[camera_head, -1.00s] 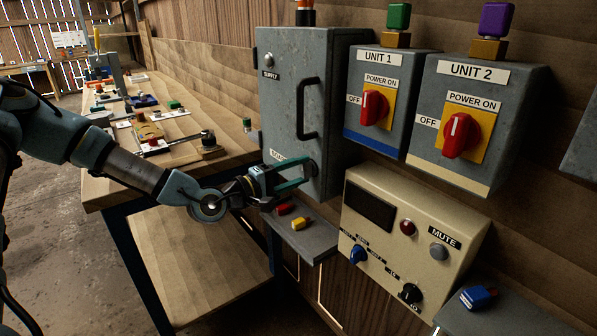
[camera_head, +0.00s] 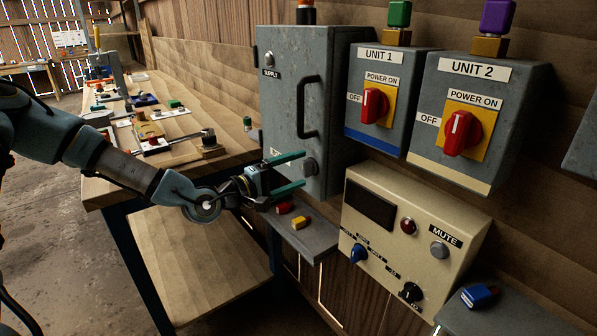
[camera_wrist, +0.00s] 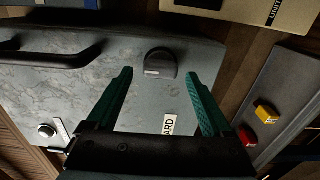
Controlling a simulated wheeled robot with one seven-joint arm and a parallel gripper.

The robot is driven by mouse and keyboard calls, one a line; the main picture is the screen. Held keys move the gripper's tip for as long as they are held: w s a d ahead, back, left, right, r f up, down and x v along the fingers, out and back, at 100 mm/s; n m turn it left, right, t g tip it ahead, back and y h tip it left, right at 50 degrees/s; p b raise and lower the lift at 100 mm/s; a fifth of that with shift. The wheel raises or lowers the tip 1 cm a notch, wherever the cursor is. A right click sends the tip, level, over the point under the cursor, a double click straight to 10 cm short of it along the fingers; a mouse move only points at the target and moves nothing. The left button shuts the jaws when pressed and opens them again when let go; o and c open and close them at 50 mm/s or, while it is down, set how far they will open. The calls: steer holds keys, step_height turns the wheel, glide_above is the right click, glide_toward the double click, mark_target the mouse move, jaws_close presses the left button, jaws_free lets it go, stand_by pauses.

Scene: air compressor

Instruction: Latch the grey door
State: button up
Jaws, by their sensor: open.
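The grey door (camera_head: 285,110) is the front of a wall cabinet and looks flush with it. It has a black bar handle (camera_head: 308,107) and, at its lower right, a dark round latch knob (camera_head: 310,167). In the wrist view the knob (camera_wrist: 161,63) shows a short pale mark on its edge. My gripper (camera_head: 301,168) is open in front of the knob, with nothing held. In the wrist view its green fingers (camera_wrist: 159,73) are spread wide, and the knob lies beyond and between their tips. Exact contact cannot be told.
A small grey shelf (camera_head: 313,240) with a red and a yellow block is below the gripper. A beige MUTE panel (camera_head: 375,245) and the UNIT 1 box (camera_head: 385,130) are to the right. A cluttered wooden workbench (camera_head: 110,190) stands to the left.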

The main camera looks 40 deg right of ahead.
steer(key=a+b, duration=0.2)
steer(key=a, duration=0.7)
steer(key=shift+w+a, duration=0.25)
steer(key=shift+a, duration=0.1)
steer(key=w+a+f+m+t+y, duration=0.1)
steer(key=w+a+f+m+y, duration=0.1)
steer(key=a+f+y, duration=0.5)
steer(key=w+a+f+t+y, duration=0.1)
steer(key=w+a+f+y, duration=0.15)
steer(key=a, duration=0.35)
steer(key=w+a+f+t+y, duration=0.1)
steer(key=w+a+f+y, duration=0.15)
steer(key=a+f, duration=0.2)
steer(key=a+r+y, duration=0.2)
steer(key=a+r, duration=0.1)
steer(key=a, duration=0.4)
steer(key=a+r+y, duration=0.3)
steer(key=a, duration=0.4)
steer(key=s+a+r+n, duration=0.1)
steer(key=s+a+r, duration=0.3)
steer(key=a+r, duration=0.2)
steer(key=shift+a+r+y, duration=0.15)
steer(key=shift+a+y, duration=0.15)
steer(key=shift+y, duration=0.1)
